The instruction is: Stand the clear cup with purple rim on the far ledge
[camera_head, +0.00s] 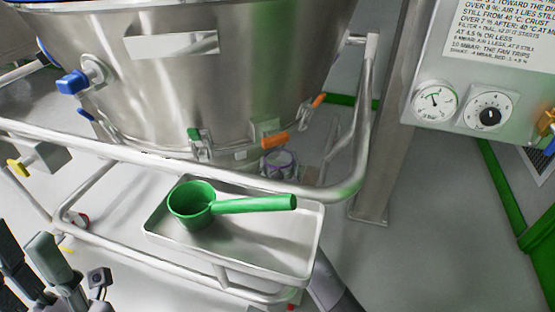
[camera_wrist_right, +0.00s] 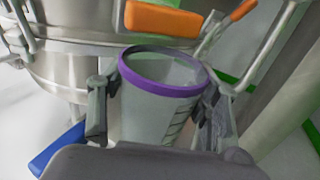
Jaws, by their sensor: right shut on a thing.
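The clear cup with a purple rim (camera_wrist_right: 165,118) is upright between the two fingers of my right gripper (camera_wrist_right: 158,112) in the right wrist view. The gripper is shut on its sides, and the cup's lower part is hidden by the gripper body. In the head view the cup (camera_head: 280,158) shows small behind the tubular rail, below the steel vessel. The rail and tray hide most of my right gripper (camera_head: 283,166) there. Part of my left gripper (camera_head: 52,268) shows at the bottom left; its finger gap is unclear. I cannot tell which surface is the far ledge.
A steel tray (camera_head: 165,240) holds a green scoop (camera_head: 192,204), in front of the rail (camera_head: 240,180). The steel vessel (camera_head: 240,80) has orange-handled clamps (camera_head: 274,140) close above the cup. A post (camera_head: 385,150) and gauge panel (camera_head: 460,75) stand to the right. Floor at right is clear.

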